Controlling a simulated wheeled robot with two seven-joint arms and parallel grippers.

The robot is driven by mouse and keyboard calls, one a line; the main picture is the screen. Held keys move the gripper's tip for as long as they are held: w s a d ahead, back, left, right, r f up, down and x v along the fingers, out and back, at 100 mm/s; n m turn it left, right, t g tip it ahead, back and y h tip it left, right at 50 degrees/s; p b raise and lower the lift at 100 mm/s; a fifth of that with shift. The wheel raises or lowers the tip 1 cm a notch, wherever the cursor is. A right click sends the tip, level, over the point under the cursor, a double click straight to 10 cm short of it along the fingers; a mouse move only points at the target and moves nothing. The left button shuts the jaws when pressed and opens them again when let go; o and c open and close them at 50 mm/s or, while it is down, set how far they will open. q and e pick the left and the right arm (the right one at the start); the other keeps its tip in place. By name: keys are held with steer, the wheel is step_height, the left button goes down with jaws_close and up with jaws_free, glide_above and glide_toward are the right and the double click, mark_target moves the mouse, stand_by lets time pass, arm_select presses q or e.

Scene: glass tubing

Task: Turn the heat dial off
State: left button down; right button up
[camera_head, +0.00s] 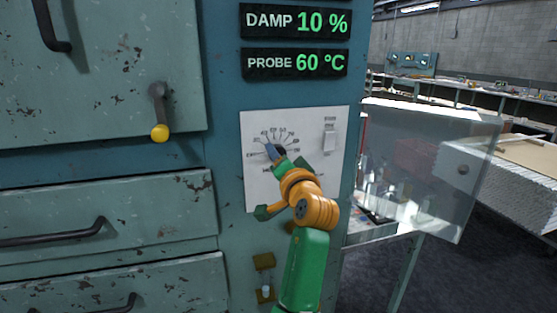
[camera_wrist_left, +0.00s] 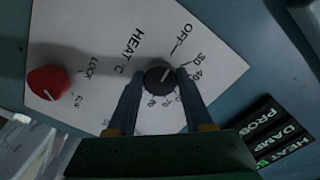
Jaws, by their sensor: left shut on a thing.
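The heat dial (camera_wrist_left: 160,77) is a small dark round knob on a white panel (camera_head: 257,190), with numbers around it and an OFF mark. In the left wrist view the fingers of my left gripper (camera_wrist_left: 160,75) stand on either side of the dial and are shut on it. A pale line shows on the dial's face, but I cannot tell exactly which mark it points to. In the head view my left gripper (camera_head: 275,149) reaches the panel from below, and its fingers and hand hide most of the dial. My right gripper is not in view.
A red knob (camera_wrist_left: 48,83) by the word LOCK sits on the same panel. A white switch (camera_head: 329,138) is at its upper right. Displays above read DAMP 10 % (camera_head: 296,22) and PROBE 60 °C (camera_head: 296,64). A clear flap (camera_head: 430,165) stands out at the right; a yellow-tipped lever (camera_head: 159,132) is left.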

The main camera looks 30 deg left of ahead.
arm_select(q)
steer(key=shift+r, duration=0.15)
steer(key=shift+c, duration=1.4)
jaws_free()
steer(key=b+v, duration=0.3)
steer(key=v, duration=0.4)
